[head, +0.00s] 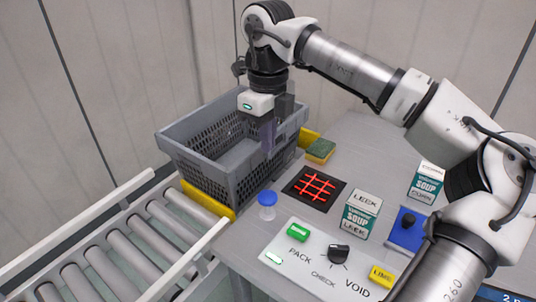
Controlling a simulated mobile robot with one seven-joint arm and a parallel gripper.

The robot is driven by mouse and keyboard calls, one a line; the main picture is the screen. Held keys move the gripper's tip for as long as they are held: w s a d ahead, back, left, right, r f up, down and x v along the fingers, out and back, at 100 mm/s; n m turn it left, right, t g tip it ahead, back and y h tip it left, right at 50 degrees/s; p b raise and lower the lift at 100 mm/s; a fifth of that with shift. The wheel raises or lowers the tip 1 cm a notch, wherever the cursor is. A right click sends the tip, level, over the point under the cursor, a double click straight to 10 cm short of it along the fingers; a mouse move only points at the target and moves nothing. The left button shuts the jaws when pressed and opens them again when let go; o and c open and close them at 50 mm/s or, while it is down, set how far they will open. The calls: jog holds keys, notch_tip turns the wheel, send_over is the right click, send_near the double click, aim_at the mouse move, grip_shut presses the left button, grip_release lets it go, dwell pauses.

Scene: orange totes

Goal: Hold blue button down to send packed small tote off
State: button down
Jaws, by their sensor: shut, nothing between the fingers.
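A grey mesh-sided tote (195,172) stands by the roller conveyor, between yellow strips. The part of its inside that I see looks bare; my gripper and the near wall hide some of it. A blue round top (267,198) on a short pale cylinder stands on the table right of the tote's near corner; I cannot tell if it is a button or a capped jar. My gripper (267,150) points down, shut and empty, in front of the tote's right part, above and behind the blue top and apart from it.
A control panel (318,249) has a green button (299,233) and a black knob (338,254). Rollers (110,250) are empty.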

aim_at(268, 195)
notch_tip(268, 195, down, 13)
jog(key=p, duration=0.2)
jog(key=shift+r+p, duration=0.2)
jog(key=shift+p, duration=0.1)
jog(key=shift+f, duration=0.1)
